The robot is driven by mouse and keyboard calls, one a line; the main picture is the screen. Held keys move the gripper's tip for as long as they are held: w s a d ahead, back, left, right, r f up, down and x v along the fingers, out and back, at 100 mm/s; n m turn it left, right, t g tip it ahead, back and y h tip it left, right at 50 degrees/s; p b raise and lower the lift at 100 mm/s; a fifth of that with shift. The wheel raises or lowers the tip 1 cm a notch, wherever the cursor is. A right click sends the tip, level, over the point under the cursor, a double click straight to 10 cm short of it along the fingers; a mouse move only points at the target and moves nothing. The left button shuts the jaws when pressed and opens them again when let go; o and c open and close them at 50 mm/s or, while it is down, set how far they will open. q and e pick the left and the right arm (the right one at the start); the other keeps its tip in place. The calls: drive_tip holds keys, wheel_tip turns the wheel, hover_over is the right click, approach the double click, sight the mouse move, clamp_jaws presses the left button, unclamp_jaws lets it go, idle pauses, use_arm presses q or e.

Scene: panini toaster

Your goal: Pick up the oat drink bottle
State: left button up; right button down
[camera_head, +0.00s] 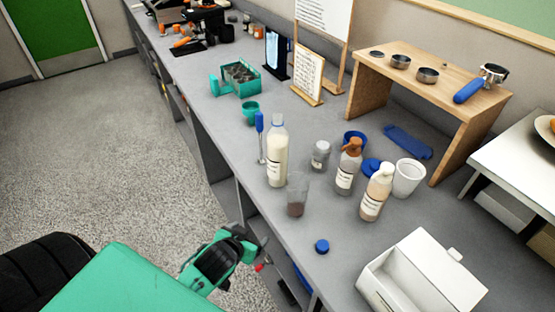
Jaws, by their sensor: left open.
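A tall clear bottle of cream-coloured liquid (277,158), likely the oat drink bottle, stands upright on the grey counter (330,275) near its front edge. Its label is too small to read. Two shorter bottles stand to its right: one with a brown top (347,170) and one with a white pump top (376,194). My left gripper (259,254) is open and empty at the counter's front edge, below and left of the bottle and well apart from it. My right gripper is not in view.
A clear cup with brown contents (296,197) stands close in front of the bottle, and a blue-handled tool (260,140) stands close at its left. A grey-lidded jar (320,156), white cup (408,178), blue cap (322,246) and open white box (420,280) lie to the right.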

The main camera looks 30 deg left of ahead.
use_arm(q)
wheel_tip(320, 180, up, 7)
drive_tip(key=t, duration=0.2)
drive_tip(key=t+h, duration=0.2)
drive_tip(key=t, duration=0.4)
approach(271, 154)
drive_tip(key=w, duration=0.1)
drive_tip(key=shift+m, duration=0.4)
drive_tip(key=w+p, duration=0.2)
drive_tip(key=w, duration=0.5)
drive_tip(key=shift+w+d+r, duration=0.1)
drive_tip(key=shift+w+d, duration=0.05)
drive_tip(key=shift+w, duration=0.7)
drive_tip(key=shift+w+r+p, duration=0.1)
drive_tip(key=shift+w+p, duration=0.4)
drive_tip(key=shift+w, duration=0.05)
drive_tip(key=w+p, duration=0.1)
drive_tip(key=w, duration=0.2)
drive_tip(key=shift+w+d, duration=0.2)
drive_tip(key=shift+w+p, duration=0.35)
drive_tip(key=shift+w, duration=0.05)
drive_tip(key=c, duration=1.3)
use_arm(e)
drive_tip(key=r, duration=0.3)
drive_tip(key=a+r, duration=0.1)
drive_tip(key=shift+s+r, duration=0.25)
